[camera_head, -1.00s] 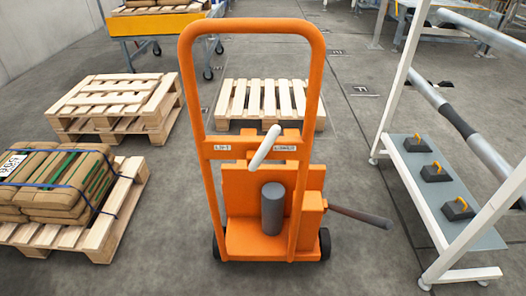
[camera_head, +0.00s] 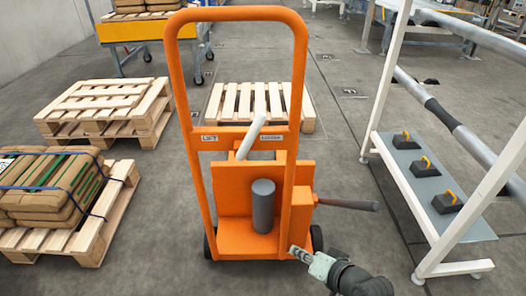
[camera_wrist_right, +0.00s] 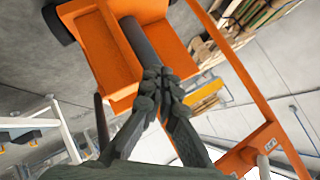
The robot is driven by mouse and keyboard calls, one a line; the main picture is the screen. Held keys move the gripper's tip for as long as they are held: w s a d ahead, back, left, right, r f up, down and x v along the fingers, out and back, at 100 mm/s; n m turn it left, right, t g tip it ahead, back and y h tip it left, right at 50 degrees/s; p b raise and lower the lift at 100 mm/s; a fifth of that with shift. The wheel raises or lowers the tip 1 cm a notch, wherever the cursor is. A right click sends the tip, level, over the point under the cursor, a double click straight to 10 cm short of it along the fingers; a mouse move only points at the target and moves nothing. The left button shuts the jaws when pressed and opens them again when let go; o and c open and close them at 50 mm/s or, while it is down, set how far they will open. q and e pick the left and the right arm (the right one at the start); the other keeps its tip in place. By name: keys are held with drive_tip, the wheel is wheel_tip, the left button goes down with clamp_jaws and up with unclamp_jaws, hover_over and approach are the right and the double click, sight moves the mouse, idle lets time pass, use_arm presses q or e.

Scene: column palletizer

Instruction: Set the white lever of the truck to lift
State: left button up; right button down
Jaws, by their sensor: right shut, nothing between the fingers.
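The orange truck (camera_head: 235,185) stands upright in the middle of the head view. Its white lever (camera_head: 252,137) is at the crossbar, tilted with its upper end to the right. A LIFT label (camera_head: 209,138) is on the left of the crossbar and another label (camera_head: 272,138) is on the right. My right gripper (camera_head: 294,250) is low at the truck's right front, below and right of the lever, apart from it. In the wrist view its fingers (camera_wrist_right: 165,78) are together and empty; a white piece, probably the lever (camera_wrist_right: 263,166), shows at the bottom edge. My left gripper is not in view.
A grey cylinder (camera_head: 263,205) and a dark bar handle (camera_head: 347,203) are on the truck. Pallets (camera_head: 105,103) and a sack-loaded pallet (camera_head: 85,240) stand left. A white rack (camera_head: 375,110) with several black blocks stands right. Floor between truck and rack is clear.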

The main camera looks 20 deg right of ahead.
sight(250, 138)
use_arm(q)
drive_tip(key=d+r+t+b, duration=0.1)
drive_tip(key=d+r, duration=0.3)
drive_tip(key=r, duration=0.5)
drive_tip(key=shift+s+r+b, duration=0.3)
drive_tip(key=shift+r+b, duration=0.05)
drive_tip(key=shift+b, duration=0.4)
use_arm(e)
wheel_tip(250, 138, up, 24)
drive_tip(key=w+m+t, duration=0.2)
drive_tip(key=m+t, duration=0.7)
drive_tip(key=m, duration=0.5)
drive_tip(key=shift+d+t, duration=0.3)
drive_tip(key=shift+d, duration=0.05)
drive_tip(key=shift+w, duration=0.1)
use_arm(q)
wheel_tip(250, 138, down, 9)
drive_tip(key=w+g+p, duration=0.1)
drive_tip(key=p, duration=0.3)
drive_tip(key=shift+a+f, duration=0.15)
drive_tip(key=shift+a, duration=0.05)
use_arm(e)
drive_tip(key=w+a+r, duration=0.3)
drive_tip(key=w+a, duration=0.1)
drive_tip(key=w, duration=0.6)
drive_tip(key=shift+a+r, duration=0.25)
drive_tip(key=shift+a, duration=0.15)
